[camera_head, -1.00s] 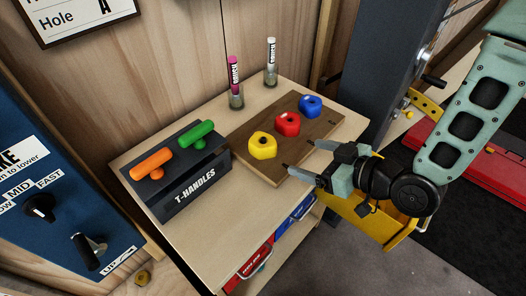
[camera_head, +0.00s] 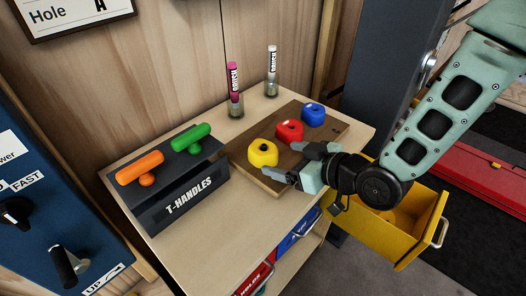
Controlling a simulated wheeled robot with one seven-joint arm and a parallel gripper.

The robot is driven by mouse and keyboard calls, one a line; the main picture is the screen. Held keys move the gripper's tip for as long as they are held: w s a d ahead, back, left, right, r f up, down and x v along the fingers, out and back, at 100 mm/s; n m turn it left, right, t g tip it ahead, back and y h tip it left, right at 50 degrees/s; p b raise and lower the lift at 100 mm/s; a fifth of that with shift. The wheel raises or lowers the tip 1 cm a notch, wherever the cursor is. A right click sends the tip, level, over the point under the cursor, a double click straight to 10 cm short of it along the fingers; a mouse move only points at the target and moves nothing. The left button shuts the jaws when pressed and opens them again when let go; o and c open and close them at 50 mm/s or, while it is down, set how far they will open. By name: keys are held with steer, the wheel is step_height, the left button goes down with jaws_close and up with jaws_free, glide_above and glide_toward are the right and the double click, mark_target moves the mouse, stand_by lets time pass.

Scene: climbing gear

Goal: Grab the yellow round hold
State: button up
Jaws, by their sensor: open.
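The yellow round hold (camera_head: 263,153) sits on a wooden board (camera_head: 240,154) on the table, at the near left end of a row of three holds. It has a dark hole in its top. My gripper (camera_head: 280,172) is open, just to the right of the yellow hold, with its fingers pointing left toward it. One finger is near the hold's right side and the other is lower, over the board's front edge. Whether a finger touches the hold I cannot tell. Nothing is between the fingers.
A red hold (camera_head: 289,131) and a blue hold (camera_head: 313,114) sit behind on the board. A dark T-handles box (camera_head: 180,203) with orange and green handles stands left. Two brush tubes (camera_head: 235,88) stand at the back. A yellow drawer (camera_head: 405,235) is open below my arm.

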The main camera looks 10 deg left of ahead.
mark_target(271, 152)
steer(key=x, duration=0.3)
steer(key=shift+w+p+x, duration=0.15)
steer(key=shift+p+x, duration=0.35)
steer(key=shift+x, duration=0.8)
steer(key=shift+w+p+x, duration=0.15)
steer(key=shift+p+x, duration=0.35)
steer(key=shift+x, duration=0.8)
steer(key=shift+r, duration=0.2)
steer(key=c, duration=1.2)
